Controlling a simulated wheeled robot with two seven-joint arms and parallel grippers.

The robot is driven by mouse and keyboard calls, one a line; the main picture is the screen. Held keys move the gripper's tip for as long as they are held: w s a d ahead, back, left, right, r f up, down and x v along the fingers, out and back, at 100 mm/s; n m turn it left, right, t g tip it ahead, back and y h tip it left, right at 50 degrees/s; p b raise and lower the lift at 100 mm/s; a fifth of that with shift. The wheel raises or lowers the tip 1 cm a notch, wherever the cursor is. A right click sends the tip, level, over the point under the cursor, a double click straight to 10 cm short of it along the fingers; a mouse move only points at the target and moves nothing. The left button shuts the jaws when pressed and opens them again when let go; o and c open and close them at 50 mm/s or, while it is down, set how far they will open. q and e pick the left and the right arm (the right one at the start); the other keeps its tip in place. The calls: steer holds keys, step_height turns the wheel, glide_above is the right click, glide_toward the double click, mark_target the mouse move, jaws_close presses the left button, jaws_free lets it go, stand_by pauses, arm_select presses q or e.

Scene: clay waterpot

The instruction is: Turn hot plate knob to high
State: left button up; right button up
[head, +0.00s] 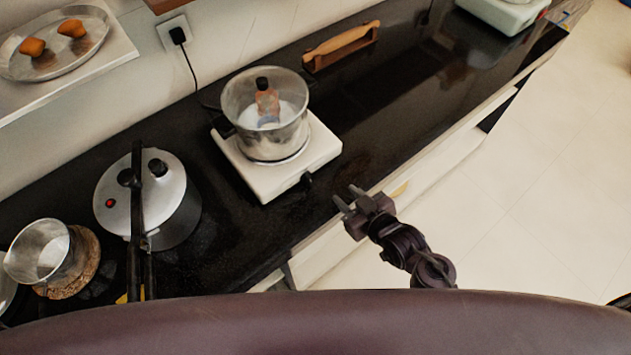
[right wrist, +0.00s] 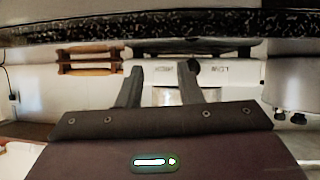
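The white hot plate (head: 262,182) stands on the black counter with a glass pot (head: 250,105) on it. Its dark knob (head: 306,180) is on the front face. In the right wrist view, which looks upside down, the knob (right wrist: 194,67) shows beside the right-hand finger, and label text shows on the white front panel (right wrist: 228,71). My right gripper (head: 346,199) is open and empty, in front of the counter edge, a short way right of and below the knob in the head view. Its spread fingers (right wrist: 158,76) also show in the wrist view. My left gripper is out of view.
A pressure cooker (head: 180,212) and a small metal pot (head: 42,250) stand left of the hot plate. A wooden rack (head: 342,46) lies behind it. The counter right of the hot plate (head: 400,105) is clear.

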mark_target(310, 180)
steer(key=a+t+y, duration=0.1)
steer(key=s+a+t+y, duration=0.1)
steer(key=a+y, duration=0.1)
steer(key=shift+s+f+n+t, duration=0.15)
steer(key=shift+f+n+t, duration=0.05)
steer(key=shift+n+t, duration=0.1)
steer(key=shift+s+a+r+t+y, duration=0.2)
steer(key=shift+s+t+y, duration=0.25)
steer(key=shift+y, duration=0.15)
steer(key=shift+r, duration=0.1)
steer(key=p+x, duration=0.1)
steer(key=x, duration=0.6)
steer(key=shift+w+a, duration=0.2)
steer(key=shift+w, duration=0.05)
